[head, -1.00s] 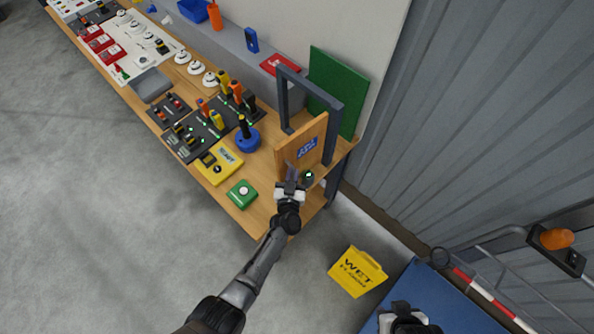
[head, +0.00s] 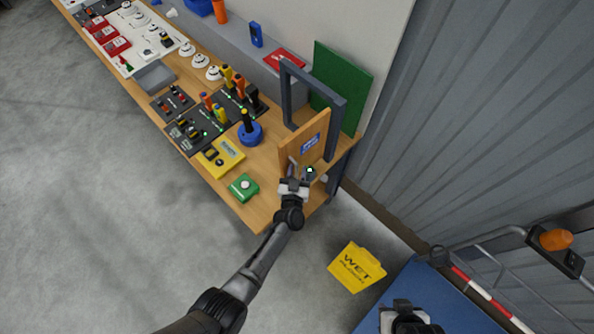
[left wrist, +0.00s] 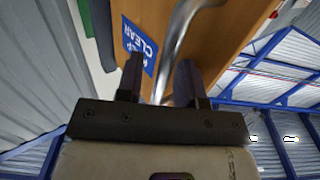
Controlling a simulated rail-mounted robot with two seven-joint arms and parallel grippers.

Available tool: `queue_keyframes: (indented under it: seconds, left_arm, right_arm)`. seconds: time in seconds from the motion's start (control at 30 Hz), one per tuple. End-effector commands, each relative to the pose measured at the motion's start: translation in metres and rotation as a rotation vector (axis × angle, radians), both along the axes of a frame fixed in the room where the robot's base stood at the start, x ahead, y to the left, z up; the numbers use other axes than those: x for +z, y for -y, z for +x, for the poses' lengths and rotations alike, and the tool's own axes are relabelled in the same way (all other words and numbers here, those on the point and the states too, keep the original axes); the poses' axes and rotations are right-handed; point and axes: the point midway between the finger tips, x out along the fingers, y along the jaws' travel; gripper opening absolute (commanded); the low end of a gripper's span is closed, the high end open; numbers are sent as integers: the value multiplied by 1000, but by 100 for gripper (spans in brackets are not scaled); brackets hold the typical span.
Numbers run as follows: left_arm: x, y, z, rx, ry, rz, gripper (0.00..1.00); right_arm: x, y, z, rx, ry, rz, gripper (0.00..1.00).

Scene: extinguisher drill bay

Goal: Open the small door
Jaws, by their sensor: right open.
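The small door (head: 304,146) is an orange-brown wooden panel with a blue sign, beside a dark grey frame (head: 313,84) at the bench's right end. It stands at an angle to the frame, swung out towards the front. My left gripper (head: 293,182) is at the door's near face. In the left wrist view a curved metal handle (left wrist: 177,42) runs between the two finger pads (left wrist: 160,82). A gap shows beside the handle, and I cannot tell whether both fingers touch it. My right gripper (head: 403,310) is open and empty at the bottom, far from the door.
The bench (head: 228,194) holds a green button box (head: 243,187), a yellow box (head: 221,157) and a blue-based joystick (head: 249,132) left of the door. A green board (head: 340,88) stands behind the frame. A yellow wet-floor sign (head: 357,267) is on the floor.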

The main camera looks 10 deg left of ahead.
Motion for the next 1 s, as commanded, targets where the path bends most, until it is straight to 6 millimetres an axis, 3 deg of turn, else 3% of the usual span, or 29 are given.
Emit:
queue_keyframes:
  seconds: [0.33, 0.8, 1.0]
  left_arm:
    - [1, -1, -10, 4, 2, -2, 36]
    - [-1, 3, -95, 2, -1, -2, 36]
    - [-1, 4, -122, 1, 0, -1, 36]
  right_arm:
    - [1, -2, 0, -5, 0, 7, 43]
    - [-1, -3, 0, -8, -2, 12, 43]
    - [-4, -2, -1, -5, -1, 9, 43]
